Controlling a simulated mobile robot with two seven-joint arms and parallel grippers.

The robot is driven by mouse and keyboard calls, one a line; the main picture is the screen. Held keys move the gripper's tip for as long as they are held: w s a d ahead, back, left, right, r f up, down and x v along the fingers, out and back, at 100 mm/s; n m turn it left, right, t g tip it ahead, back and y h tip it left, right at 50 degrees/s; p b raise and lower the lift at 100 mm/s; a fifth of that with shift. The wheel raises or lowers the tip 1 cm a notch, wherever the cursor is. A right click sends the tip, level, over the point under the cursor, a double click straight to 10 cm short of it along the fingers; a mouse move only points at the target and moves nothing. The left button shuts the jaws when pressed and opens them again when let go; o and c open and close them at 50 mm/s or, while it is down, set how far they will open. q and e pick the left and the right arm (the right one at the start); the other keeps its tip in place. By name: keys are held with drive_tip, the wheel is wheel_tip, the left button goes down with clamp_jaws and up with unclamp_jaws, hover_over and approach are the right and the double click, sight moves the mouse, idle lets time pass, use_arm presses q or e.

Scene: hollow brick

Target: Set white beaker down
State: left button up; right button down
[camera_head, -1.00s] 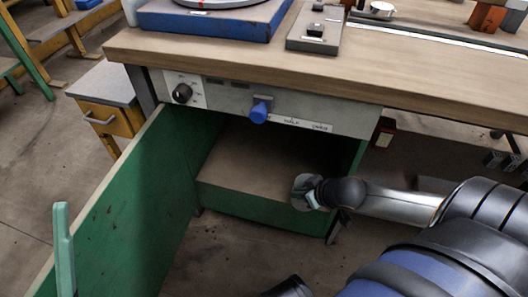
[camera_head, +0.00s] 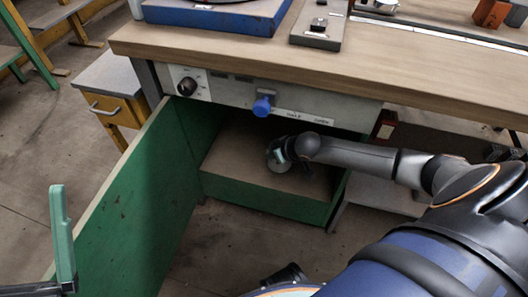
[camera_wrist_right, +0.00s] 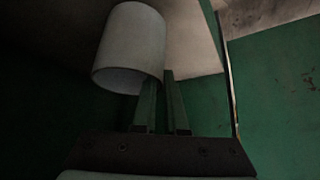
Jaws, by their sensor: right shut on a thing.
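The white beaker (camera_wrist_right: 130,48) is in my right gripper (camera_wrist_right: 165,75), whose green fingers meet the beaker's wall at its lower right in the wrist view. In the head view, my right gripper (camera_head: 281,151) reaches under the bench top into the open green cabinet. The pale beaker (camera_head: 279,164) shows partly there, over the front of the brown-topped step (camera_head: 235,160). I cannot tell whether it touches the step. One teal finger of my left gripper (camera_head: 62,235) stands upright at the lower left, before the cabinet door; its other finger does not show.
The open green door (camera_head: 125,215) flanks the cabinet on the left. The bench top (camera_head: 330,65) overhangs the opening, with a blue knob (camera_head: 262,106) on its front panel. A drawer unit (camera_head: 108,95) stands at left.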

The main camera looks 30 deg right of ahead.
drive_tip(key=w+f+b, duration=0.2)
drive_tip(key=w, duration=0.1)
drive_tip(key=w+f+b, duration=0.1)
drive_tip(key=w, duration=0.1)
drive_tip(key=shift+a+f, duration=0.15)
drive_tip(key=shift+f, duration=0.2)
use_arm(q)
drive_tip(key=f, duration=0.4)
drive_tip(key=shift+w+d, duration=0.15)
drive_tip(key=shift+d, duration=0.15)
use_arm(e)
drive_tip(key=shift+r, duration=0.15)
drive_tip(key=c, duration=1.4)
unclamp_jaws()
drive_tip(key=o, duration=0.4)
drive_tip(key=shift+o, duration=0.2)
